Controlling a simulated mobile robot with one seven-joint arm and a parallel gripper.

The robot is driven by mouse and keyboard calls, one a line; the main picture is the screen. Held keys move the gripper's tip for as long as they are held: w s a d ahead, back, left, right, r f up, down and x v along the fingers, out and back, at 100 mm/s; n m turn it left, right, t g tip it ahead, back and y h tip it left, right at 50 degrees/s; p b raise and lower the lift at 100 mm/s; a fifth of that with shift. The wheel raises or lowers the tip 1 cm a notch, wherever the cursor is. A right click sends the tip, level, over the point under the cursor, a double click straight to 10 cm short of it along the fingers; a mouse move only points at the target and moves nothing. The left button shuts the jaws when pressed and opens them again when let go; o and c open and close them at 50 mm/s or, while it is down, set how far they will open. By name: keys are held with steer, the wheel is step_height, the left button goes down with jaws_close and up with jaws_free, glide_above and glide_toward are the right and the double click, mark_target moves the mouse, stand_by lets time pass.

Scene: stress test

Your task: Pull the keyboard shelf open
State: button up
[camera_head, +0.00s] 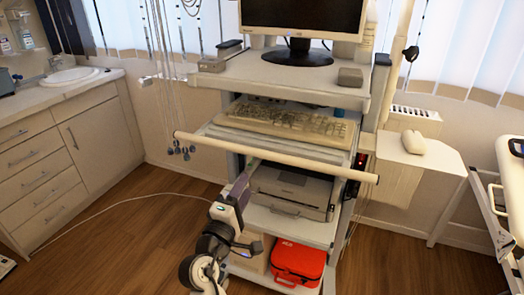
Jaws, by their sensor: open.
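The keyboard shelf (225,134) is in the middle of the cart, below the monitor top. A beige keyboard (290,121) lies on it. A long pale handle bar (275,157) runs across the shelf's front and sticks out past both sides. My gripper (250,166) reaches up from the bottom and is just below the bar, left of its middle. It is open, with nothing seen between the fingers. The fingertips are small here, and I cannot tell whether they touch the bar.
A printer (292,190) stands on the shelf below, and a red case (298,262) is at the bottom. A mouse (414,143) rests on a side tray (428,165) at right. Cables (177,90) hang at left. The wooden floor (120,240) is mostly clear at left.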

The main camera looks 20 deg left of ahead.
mark_target(260, 157)
steer(key=w+r+p, duration=0.1)
steer(key=w, duration=0.3)
steer(key=w+r+p, duration=0.1)
steer(key=w, duration=0.3)
steer(key=w+p, duration=0.1)
steer(key=w, duration=0.3)
steer(key=shift+w+d+r+p, duration=0.1)
steer(key=shift+w+r+p, duration=0.25)
steer(key=shift+r+p, duration=0.05)
jaws_close()
